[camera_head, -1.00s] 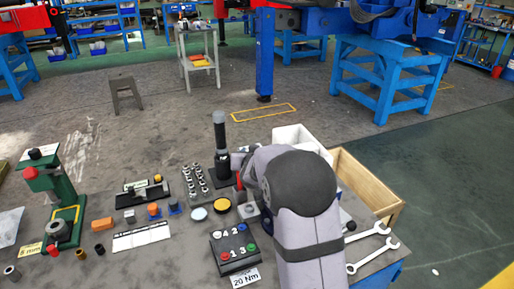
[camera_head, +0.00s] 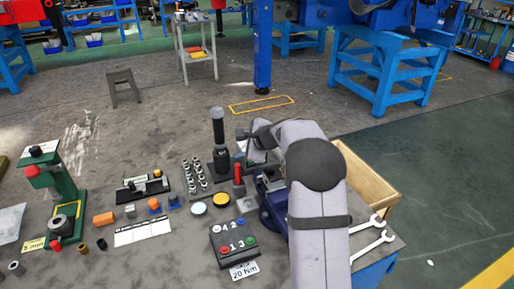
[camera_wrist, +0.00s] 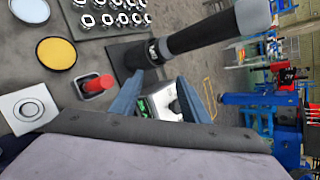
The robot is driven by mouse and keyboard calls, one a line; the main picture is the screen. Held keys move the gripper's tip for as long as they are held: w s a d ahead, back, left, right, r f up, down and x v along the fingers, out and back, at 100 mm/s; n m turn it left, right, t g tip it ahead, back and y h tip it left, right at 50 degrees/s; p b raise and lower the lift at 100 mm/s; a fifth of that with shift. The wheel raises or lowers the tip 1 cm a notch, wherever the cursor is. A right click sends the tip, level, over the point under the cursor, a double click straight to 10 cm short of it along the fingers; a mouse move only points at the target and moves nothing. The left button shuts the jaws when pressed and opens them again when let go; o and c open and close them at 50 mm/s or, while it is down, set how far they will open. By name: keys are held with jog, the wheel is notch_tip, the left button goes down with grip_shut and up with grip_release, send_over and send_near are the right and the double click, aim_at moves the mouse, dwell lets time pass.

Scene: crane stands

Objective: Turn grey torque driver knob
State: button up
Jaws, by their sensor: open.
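The torque driver stands upright at the back of the bench, with a black body (camera_head: 221,155) and a grey knob (camera_head: 217,114) on top. In the wrist view its grey knob (camera_wrist: 253,15) is at the upper right, and its black shaft runs down to a dark base. My gripper (camera_wrist: 162,80) shows two blue-grey fingers, spread apart with nothing held between them. The driver appears just beyond the fingertips, apart from them as far as I can tell. In the head view my arm is right of the driver and hides most of the gripper.
A red-handled piece (camera_head: 239,173) stands close by the driver. A socket rack (camera_head: 194,175), a yellow disc (camera_head: 221,199) and a button box (camera_head: 233,240) lie left and in front. A wooden crate (camera_head: 365,175) and wrenches (camera_head: 370,245) are at the right.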

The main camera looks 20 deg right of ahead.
jog(key=s+d+m+t+y+p, duration=0.2)
jog(key=d+m+t+p, duration=0.15)
jog(key=d+m, duration=0.65)
jog(key=shift+g, duration=0.45)
jog(key=shift+p+x, duration=0.65)
jog(key=shift+x, duration=2.9)
jog(key=shift+d+n, duration=0.1)
jog(key=shift+n, duration=0.2)
jog(key=c, duration=1)
